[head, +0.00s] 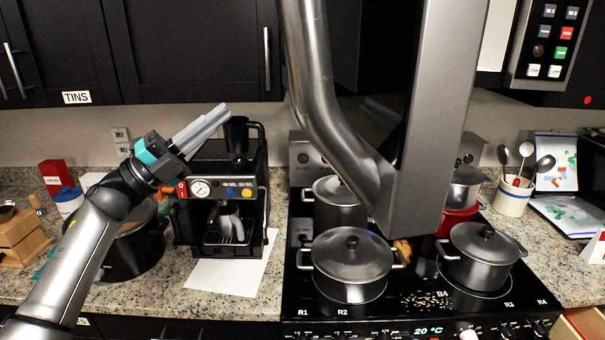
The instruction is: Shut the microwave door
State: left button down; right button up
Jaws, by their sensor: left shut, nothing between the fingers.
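The microwave door (430,110) stands open, swung out toward me above the stove. I see it nearly edge-on as a tall grey slab. Its thick curved metal handle (318,85) is on the left side and joins the slab near the bottom. The microwave's control panel (545,45) is at the upper right, with coloured buttons. The door hides most of the microwave's opening. My left gripper (222,112) is shut and empty, in front of the coffee machine, to the left of the handle and apart from it. My right gripper is not in view.
A black coffee machine (255,185) stands below my left gripper. Lidded pots, including the front one (352,262), stand on the black stove (420,320) under the door. A utensil crock (512,195) is at right. Dark cabinets (190,50) are at upper left.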

pick_arm(q)
jog(key=s+d+r+m+g+y+b, duration=0.1)
jog(key=s+d+r+m+g, duration=0.1)
jog(key=s+r+m+g, duration=0.4)
jog(key=s+d+r+m+g+y+b, duration=0.1)
jog(key=s+d+r+m+g+y, duration=0.15)
jog(key=s+m+g, duration=0.4)
jog(key=s+a+f+m+t+y+b, duration=0.1)
jog(key=s+a+m+t+y+b, duration=0.2)
jog(key=s+m+y, duration=0.5)
jog(key=w+d+f+n+t+h+p, duration=0.1)
jog(key=d+f, duration=0.4)
jog(key=d, duration=0.7)
jog(key=shift+d+f+p, duration=0.15)
jog(key=shift+d+p, duration=0.15)
jog(key=shift+p, duration=0.45)
jog(key=shift+w+n, duration=0.1)
jog(key=shift+n, duration=0.15)
